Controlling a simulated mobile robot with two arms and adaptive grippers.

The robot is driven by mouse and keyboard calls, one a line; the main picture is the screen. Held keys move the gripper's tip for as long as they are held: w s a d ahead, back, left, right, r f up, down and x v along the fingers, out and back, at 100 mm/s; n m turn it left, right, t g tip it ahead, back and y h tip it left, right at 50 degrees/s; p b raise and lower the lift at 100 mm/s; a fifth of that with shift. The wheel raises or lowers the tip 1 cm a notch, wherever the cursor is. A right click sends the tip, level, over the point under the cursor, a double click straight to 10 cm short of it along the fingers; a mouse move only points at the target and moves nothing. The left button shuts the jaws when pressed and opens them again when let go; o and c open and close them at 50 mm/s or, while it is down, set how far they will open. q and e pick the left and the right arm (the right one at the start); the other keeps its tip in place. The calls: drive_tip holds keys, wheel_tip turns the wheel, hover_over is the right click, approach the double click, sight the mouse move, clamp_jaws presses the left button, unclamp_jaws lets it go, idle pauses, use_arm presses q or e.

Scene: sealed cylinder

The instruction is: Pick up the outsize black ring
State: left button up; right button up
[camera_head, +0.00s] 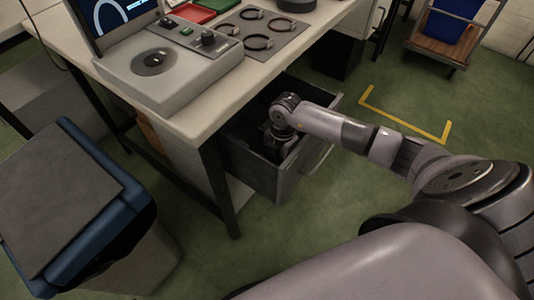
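Several thin dark rings lie on a grey mat (243,46) on the workbench. They include a back ring (252,13), a right ring (280,24) and a front ring (258,42). I cannot tell by size which one is the outsize black ring. My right arm reaches in from the right, and my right gripper (279,143) points down inside an open grey drawer (272,183) below the bench top. Its fingers are dark and small, and I cannot see whether they hold anything. The drawer's contents are mostly hidden. My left gripper is out of view.
A grey device (172,75) with a round plate and a screen stands on the bench (212,118). Red (191,13) and green (215,4) trays sit behind it. A blue-rimmed bin (75,215) stands front left. A cart (440,45) stands back right. Green floor lies clear around yellow tape.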

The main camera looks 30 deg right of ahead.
drive_tip(key=shift+f, duration=0.4)
drive_tip(key=shift+c, duration=0.2)
clamp_jaws()
